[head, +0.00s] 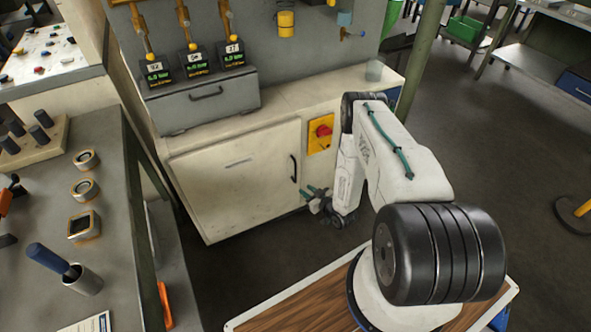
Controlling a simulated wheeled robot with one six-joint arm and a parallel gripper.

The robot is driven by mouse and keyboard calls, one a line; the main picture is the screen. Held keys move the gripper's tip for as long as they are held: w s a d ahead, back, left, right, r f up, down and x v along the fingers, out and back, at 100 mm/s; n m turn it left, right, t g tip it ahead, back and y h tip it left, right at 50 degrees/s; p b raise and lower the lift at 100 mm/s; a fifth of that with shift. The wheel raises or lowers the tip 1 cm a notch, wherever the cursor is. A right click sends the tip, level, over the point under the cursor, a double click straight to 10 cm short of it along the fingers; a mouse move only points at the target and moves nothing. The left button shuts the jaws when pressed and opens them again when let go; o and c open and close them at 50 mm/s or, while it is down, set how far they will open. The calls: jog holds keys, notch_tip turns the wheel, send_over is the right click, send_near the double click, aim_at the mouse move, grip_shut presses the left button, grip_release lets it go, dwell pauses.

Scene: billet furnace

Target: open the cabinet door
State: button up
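The cabinet door (235,175) is a cream panel on the front of a low cabinet, and it looks closed. Its dark vertical handle (293,168) is near the door's right edge. My gripper (307,193) is low in front of the door's right edge, just below and to the right of the handle. Its greenish fingers point left and look parted, with nothing visible between them. Whether a fingertip touches the door or handle is too small to tell.
A yellow panel with a red rotary switch (323,131) is right of the door. A grey drawer box (203,98) stands on the cabinet top. A grey workbench (105,215) with tools stands at left. Dark floor (245,270) is clear before the door.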

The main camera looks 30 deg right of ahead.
aim_at(296, 170)
jog(key=w+r+t, duration=0.1)
jog(key=w, duration=0.2)
jog(key=w+r+t, duration=0.1)
jog(key=w+r, duration=0.1)
jog(key=w, duration=0.1)
jog(key=w+r+t, duration=0.1)
jog(key=w+r, duration=0.1)
jog(key=w, duration=0.1)
jog(key=shift+w+a+r+y, duration=0.15)
jog(key=shift+a+r+y, duration=0.1)
jog(key=shift+a+y, duration=0.05)
jog(key=shift+c, duration=0.3)
grip_shut()
